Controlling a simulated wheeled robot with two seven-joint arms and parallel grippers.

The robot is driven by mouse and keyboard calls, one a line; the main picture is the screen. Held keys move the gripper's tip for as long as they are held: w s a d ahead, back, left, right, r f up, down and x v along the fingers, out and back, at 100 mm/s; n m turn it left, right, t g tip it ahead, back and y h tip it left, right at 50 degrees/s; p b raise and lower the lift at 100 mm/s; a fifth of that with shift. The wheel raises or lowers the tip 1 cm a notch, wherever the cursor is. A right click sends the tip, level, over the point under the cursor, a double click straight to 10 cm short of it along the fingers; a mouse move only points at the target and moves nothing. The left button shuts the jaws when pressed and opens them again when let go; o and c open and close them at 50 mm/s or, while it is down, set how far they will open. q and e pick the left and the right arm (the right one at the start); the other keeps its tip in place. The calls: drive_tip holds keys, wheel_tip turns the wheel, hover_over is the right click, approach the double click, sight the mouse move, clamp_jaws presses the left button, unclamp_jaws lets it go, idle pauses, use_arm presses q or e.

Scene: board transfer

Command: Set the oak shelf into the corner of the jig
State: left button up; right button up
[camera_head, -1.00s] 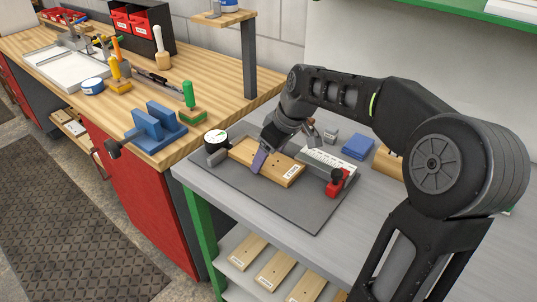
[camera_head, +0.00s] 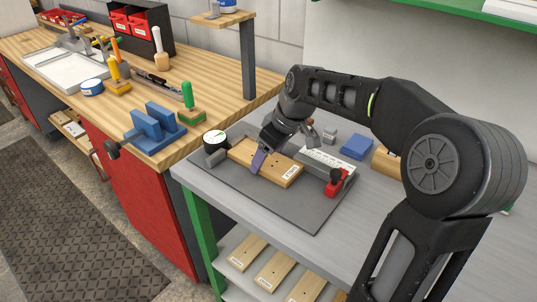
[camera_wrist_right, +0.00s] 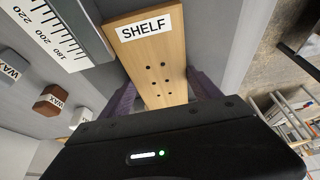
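The oak shelf (camera_head: 282,168) is a light wooden board with a SHELF label and small dark holes. It lies over the grey jig plate (camera_head: 315,213), in front of the jig's ruled fence (camera_head: 325,163). In the right wrist view the shelf (camera_wrist_right: 152,55) runs between the purple fingers of my right gripper (camera_wrist_right: 165,95), which sit against its two long edges. In the head view the right gripper (camera_head: 260,156) straddles the board, with one finger down its near side. My left gripper is not in view.
A dial gauge (camera_head: 215,138) and a grey block stand at the board's left end. A red clamp (camera_head: 337,184) is at the right. A blue block (camera_head: 357,147) lies behind the fence. Several boards lie on the lower shelf. The plate's front is clear.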

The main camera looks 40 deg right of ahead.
drive_tip(key=o, duration=0.3)
drive_tip(key=shift+w+f, duration=0.1)
drive_tip(key=shift+w, duration=0.25)
drive_tip(key=shift+o, duration=1.3)
drive_tip(key=shift+s, duration=0.15)
drive_tip(key=shift+v, duration=3.9)
